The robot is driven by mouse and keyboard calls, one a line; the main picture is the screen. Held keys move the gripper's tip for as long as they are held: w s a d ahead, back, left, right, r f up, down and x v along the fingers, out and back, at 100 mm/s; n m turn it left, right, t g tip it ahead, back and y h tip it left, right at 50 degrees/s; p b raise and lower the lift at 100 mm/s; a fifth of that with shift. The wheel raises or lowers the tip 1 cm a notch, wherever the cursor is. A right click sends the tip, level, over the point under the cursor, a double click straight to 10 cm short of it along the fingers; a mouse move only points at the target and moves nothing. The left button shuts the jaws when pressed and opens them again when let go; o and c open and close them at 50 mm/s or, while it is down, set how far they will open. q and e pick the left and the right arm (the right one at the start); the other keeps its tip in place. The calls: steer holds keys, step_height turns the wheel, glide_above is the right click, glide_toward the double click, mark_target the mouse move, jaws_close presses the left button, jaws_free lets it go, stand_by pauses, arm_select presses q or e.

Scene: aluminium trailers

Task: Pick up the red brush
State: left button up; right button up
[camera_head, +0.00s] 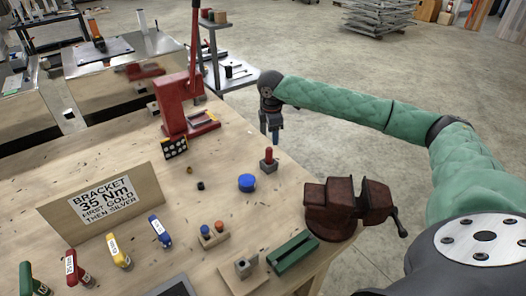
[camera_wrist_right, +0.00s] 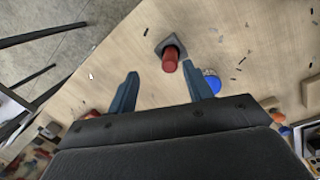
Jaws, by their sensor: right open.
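The small red upright cylinder (camera_head: 268,154) stands in a dark grey square base on the wooden workbench. It is the likeliest match for the red brush, but no bristles show. In the right wrist view the red cylinder (camera_wrist_right: 170,60) lies just beyond the fingertips, roughly between them. My right gripper (camera_head: 274,137) is above and slightly behind it, pointing down. The wrist view shows the right gripper (camera_wrist_right: 160,78) with its two blue-grey fingers apart and nothing held. My left gripper is not in view.
A blue round piece (camera_head: 247,183) stands close by on the bench. A dark red vise (camera_head: 345,207) is at the right edge, near my right arm. A red press (camera_head: 180,105) stands at the back. A green block (camera_head: 293,253) and a bracket sign (camera_head: 100,203) are nearer the front.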

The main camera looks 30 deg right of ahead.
mark_target(269, 148)
steer(key=shift+s+a+f+n+g+y, duration=0.15)
steer(key=shift+a+n+g+y, duration=0.4)
steer(key=shift+n, duration=0.65)
steer(key=shift+s+a+r+n, duration=0.1)
steer(key=shift+s+r+n, duration=0.15)
steer(key=shift+n, duration=0.15)
steer(key=shift+w+f, duration=0.25)
steer(key=shift+f, duration=0.25)
steer(key=shift+f+p, duration=0.55)
steer(key=shift+f, duration=0.2)
steer(key=shift+s+f+p, duration=0.1)
steer(key=shift+f+p, duration=0.2)
steer(key=shift+f, duration=0.05)
steer(key=f+p, duration=0.1)
steer(key=f, duration=0.1)
steer(key=f+p, duration=0.1)
steer(key=f, duration=0.1)
steer(key=shift+w+f+p, duration=0.1)
steer(key=shift+w+p, duration=0.15)
steer(key=shift+p, duration=0.05)
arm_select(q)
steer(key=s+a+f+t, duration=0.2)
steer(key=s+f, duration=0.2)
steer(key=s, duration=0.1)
arm_select(e)
steer(key=shift+f, duration=0.35)
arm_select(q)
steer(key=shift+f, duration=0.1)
arm_select(e)
steer(key=c, duration=1.1)
